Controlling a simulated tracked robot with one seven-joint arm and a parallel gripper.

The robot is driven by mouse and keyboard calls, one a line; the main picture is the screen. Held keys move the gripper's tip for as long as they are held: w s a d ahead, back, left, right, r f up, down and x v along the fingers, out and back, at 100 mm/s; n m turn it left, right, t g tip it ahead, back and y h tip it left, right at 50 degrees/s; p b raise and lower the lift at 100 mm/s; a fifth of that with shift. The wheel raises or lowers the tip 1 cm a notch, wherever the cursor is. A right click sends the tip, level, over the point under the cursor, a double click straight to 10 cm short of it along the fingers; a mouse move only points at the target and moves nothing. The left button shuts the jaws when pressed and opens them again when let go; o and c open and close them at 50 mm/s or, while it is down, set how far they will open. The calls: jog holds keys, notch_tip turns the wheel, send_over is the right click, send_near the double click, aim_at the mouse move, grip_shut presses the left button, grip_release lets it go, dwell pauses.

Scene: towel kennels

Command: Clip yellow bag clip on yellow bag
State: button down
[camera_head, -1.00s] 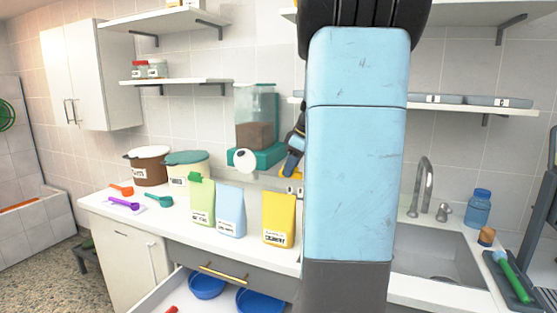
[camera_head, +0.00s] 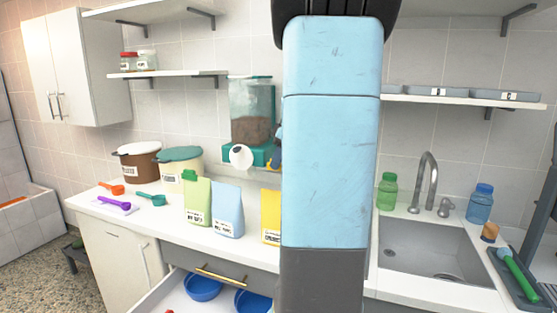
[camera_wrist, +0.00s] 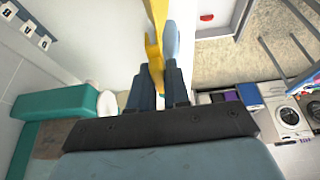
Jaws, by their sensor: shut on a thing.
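The yellow bag (camera_head: 270,214) stands upright on the counter, its right part hidden behind my arm. My gripper (camera_wrist: 158,84) is shut on the yellow bag clip (camera_wrist: 153,50), which points away from the fingers in the wrist view. The rest of my gripper is hidden there. A pale blue shape lies close beside the clip in the wrist view; I cannot tell what it is.
A light blue bag (camera_head: 228,210) and a green bag (camera_head: 196,203) with a green clip stand left of the yellow bag. The teal dispenser (camera_head: 250,125) is behind. An open drawer (camera_head: 222,303) holds blue bowls. The sink (camera_head: 430,255) is to the right.

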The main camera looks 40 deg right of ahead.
jog(key=shift+f, duration=3.35)
jog(key=shift+r, duration=0.15)
jog(key=shift+s+f, duration=0.1)
jog(key=shift+f, duration=0.95)
dwell(1.5)
jog(key=c, duration=0.5)
grip_release()
jog(key=shift+r, duration=0.1)
jog(key=shift+r, duration=2.4)
